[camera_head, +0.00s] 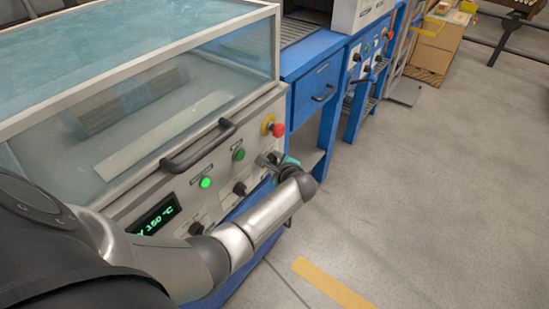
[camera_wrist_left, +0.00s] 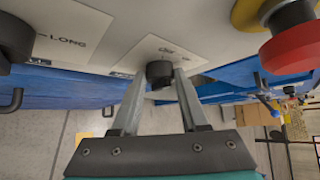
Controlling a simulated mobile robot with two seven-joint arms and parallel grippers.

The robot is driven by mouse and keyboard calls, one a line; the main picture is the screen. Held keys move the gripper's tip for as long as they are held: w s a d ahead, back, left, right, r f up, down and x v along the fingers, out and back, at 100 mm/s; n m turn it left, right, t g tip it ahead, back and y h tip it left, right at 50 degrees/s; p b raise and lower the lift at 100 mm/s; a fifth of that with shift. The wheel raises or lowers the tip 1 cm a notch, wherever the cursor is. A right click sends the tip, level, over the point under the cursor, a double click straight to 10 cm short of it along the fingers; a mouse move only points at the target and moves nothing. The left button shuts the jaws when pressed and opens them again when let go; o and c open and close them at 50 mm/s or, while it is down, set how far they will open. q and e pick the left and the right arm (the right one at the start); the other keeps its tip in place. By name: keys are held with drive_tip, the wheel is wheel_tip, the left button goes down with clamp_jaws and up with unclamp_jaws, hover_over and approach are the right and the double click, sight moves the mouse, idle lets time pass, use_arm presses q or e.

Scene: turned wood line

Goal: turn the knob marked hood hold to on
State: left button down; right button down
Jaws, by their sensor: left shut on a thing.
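The control panel (camera_head: 222,172) of the glass-hooded machine carries several black knobs. My left gripper (camera_head: 268,160) is at the panel's right end, below the red button. In the left wrist view, its two fingers (camera_wrist_left: 160,82) are shut on a black knob (camera_wrist_left: 160,73), one finger on each side. The knob stands on a pale label plate (camera_wrist_left: 155,52) whose small lettering I cannot read clearly. In the head view, the gripper and arm hide most of this knob. My right gripper is in neither view.
A red button (camera_head: 278,130) on a yellow base sits close above the gripper. Another knob (camera_head: 240,188), green buttons (camera_head: 205,183) and a display (camera_head: 155,220) are to the left. A black handle (camera_head: 200,146) juts from the hood. The floor at right is clear.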

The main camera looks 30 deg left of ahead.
use_arm(q)
drive_tip(key=shift+w+d+r+g+p, duration=0.15)
drive_tip(key=shift+g+p, duration=0.15)
drive_tip(key=shift+p, duration=0.25)
drive_tip(key=shift+m+g+p, duration=0.4)
drive_tip(key=shift+p, duration=0.1)
drive_tip(key=shift+w+m+g+p, duration=0.15)
drive_tip(key=shift+m+g+p, duration=0.15)
drive_tip(key=shift+g, duration=0.2)
drive_tip(key=shift+w+m+g, duration=0.1)
drive_tip(key=shift+m+g, duration=0.2)
drive_tip(key=shift+g, duration=0.2)
drive_tip(key=shift+m+g+b, duration=0.3)
drive_tip(key=shift+g+b, duration=0.2)
drive_tip(key=shift+w, duration=0.1)
drive_tip(key=shift+g+b, duration=0.45)
drive_tip(key=shift+g, duration=0.15)
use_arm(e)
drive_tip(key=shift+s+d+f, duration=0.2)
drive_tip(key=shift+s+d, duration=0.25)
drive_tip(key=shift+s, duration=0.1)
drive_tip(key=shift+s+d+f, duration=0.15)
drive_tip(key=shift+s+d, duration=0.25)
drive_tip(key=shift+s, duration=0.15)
